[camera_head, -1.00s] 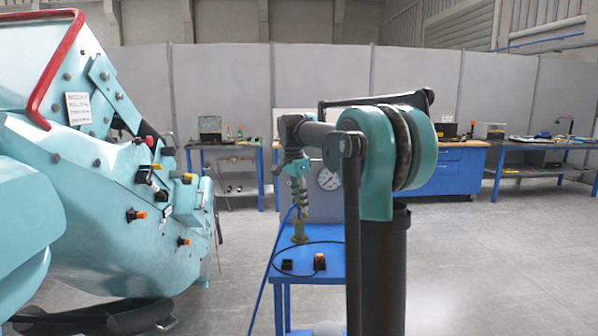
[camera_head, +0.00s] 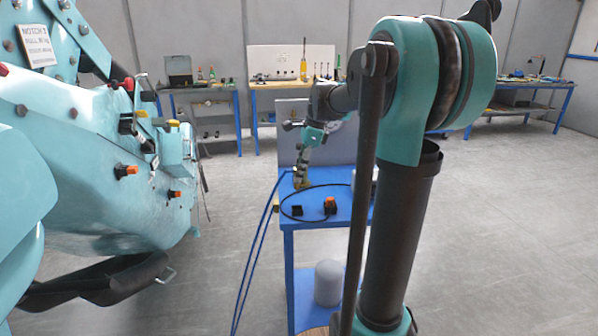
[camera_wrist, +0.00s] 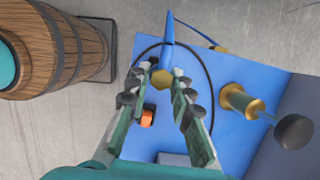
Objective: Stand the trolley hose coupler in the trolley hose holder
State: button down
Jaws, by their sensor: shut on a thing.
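My gripper (camera_wrist: 166,75) is shut on the brass hexagonal hose coupler (camera_wrist: 162,81), with a blue hose (camera_wrist: 168,30) running from it. In the head view my gripper (camera_head: 303,170) points down over the blue trolley (camera_head: 338,206). A flanged brass post (camera_wrist: 233,98) with a rod and dark ball stands on the trolley, right of my gripper in the wrist view. A small black block (camera_head: 297,210) sits near the trolley's front. I cannot tell which of these is the hose holder. The coupler is hard to separate from the brass post in the head view.
An orange button (camera_head: 330,203) and a looped black cable lie on the trolley. A wooden barrel (camera_wrist: 75,50) is beside it in the wrist view. A large teal machine (camera_head: 95,150) stands at left. Workbenches line the back; the floor at right is clear.

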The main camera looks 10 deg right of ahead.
aim_at(299, 187)
jog(key=shift+f, duration=2.85)
jog(key=shift+f, duration=1.55)
jog(key=shift+r, duration=0.15)
jog(key=shift+r, duration=1.35)
jog(key=shift+f, duration=1.25)
dwell(0.8)
